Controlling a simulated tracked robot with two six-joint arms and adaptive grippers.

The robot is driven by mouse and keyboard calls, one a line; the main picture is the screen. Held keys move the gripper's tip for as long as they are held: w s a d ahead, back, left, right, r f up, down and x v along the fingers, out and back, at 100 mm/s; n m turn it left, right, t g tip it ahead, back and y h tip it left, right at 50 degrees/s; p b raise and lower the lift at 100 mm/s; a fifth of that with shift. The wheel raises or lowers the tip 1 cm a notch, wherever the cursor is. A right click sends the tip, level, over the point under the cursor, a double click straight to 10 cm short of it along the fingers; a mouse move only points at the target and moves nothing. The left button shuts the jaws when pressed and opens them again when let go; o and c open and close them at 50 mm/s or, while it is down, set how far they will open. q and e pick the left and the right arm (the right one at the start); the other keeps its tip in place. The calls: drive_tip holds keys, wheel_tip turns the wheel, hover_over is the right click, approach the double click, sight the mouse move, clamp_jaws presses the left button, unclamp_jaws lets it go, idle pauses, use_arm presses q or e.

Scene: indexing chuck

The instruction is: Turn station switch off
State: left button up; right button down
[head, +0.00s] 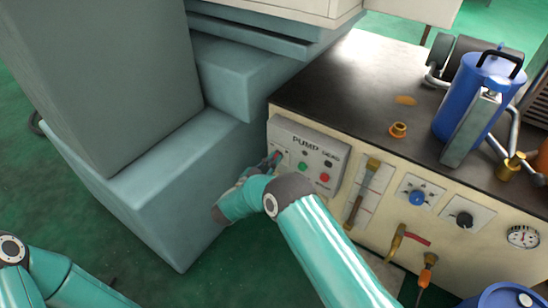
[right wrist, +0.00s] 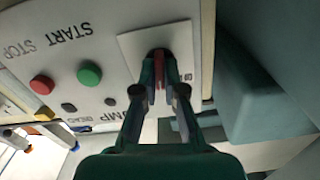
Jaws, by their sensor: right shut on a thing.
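The station switch, a red handle on a pale plate, is at the left end of the pump control panel in the head view; it also shows in the right wrist view (right wrist: 159,76), between the fingers. My right gripper (head: 273,160) is at the panel's left end, shut on the switch handle; in the right wrist view its fingertips (right wrist: 160,82) are on both sides of the red handle. The gripper hides part of the switch in the head view. My left gripper is out of view; only part of its arm shows at lower left.
The pump panel (head: 318,146) has a green button (right wrist: 90,74) and a red button (right wrist: 42,85) beside the switch. Blue-grey machine blocks (head: 160,190) stand close on the left. A blue knob (head: 417,198), a valve and a gauge (head: 523,237) lie to the right.

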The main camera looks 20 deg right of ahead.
drive_tip(key=shift+w+a+n+p, duration=0.15)
drive_tip(key=shift+n+p, duration=0.5)
drive_tip(key=shift+n, duration=1.35)
drive_tip(key=shift+a+n+p, duration=0.15)
drive_tip(key=shift+n+p, duration=0.45)
drive_tip(key=shift+n, duration=1.4)
drive_tip(key=c, duration=1.3)
unclamp_jaws()
drive_tip(key=shift+o, duration=0.2)
drive_tip(key=shift+d, duration=0.1)
drive_tip(key=v, duration=1.2)
drive_tip(key=shift+f, duration=0.1)
